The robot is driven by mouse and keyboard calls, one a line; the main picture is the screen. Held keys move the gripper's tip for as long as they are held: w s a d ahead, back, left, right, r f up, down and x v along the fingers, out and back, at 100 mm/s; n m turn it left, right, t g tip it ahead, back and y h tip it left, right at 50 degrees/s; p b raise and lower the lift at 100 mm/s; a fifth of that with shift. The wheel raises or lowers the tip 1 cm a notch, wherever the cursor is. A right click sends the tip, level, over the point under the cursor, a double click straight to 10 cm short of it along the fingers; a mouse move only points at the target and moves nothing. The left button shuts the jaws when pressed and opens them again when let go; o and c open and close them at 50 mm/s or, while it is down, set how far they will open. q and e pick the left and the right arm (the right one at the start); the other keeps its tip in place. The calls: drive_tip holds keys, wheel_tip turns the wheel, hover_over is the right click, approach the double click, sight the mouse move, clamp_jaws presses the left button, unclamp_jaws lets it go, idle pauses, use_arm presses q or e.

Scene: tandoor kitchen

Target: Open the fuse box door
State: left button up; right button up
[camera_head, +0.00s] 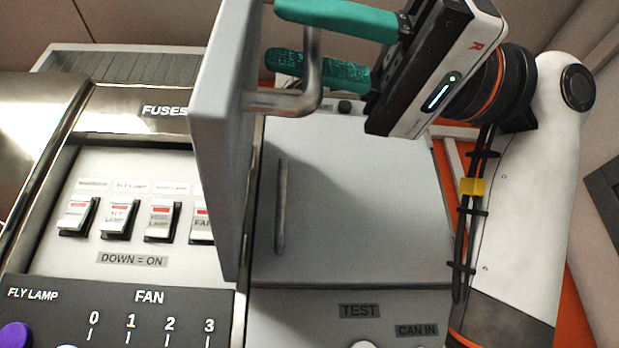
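The fuse box door (222,140) is a grey panel seen nearly edge-on, standing out from the box to the right of the fuse switches (140,218). The switches and the "FUSES" label are exposed. A metal bar handle (284,101) sticks out from the door's right face. My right gripper (290,40) is at the handle, with its teal fingers apart on either side of the bar. The bar passes behind the upper finger and in front of the lower one. Part of the bar is hidden by the upper finger. My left gripper is not in view.
A grey panel (350,200) with an upright bar (281,205) lies right of the door, in its shadow. Below are a dark fan control panel (120,310) and "TEST" and "CAN IN" labels. A rounded metal surface (35,130) is at the left.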

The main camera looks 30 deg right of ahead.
drive_tip(key=b+v, duration=0.2)
drive_tip(key=v, duration=0.9)
drive_tip(key=shift+d+b, duration=0.35)
drive_tip(key=shift+b, duration=0.05)
drive_tip(key=shift+s, duration=0.1)
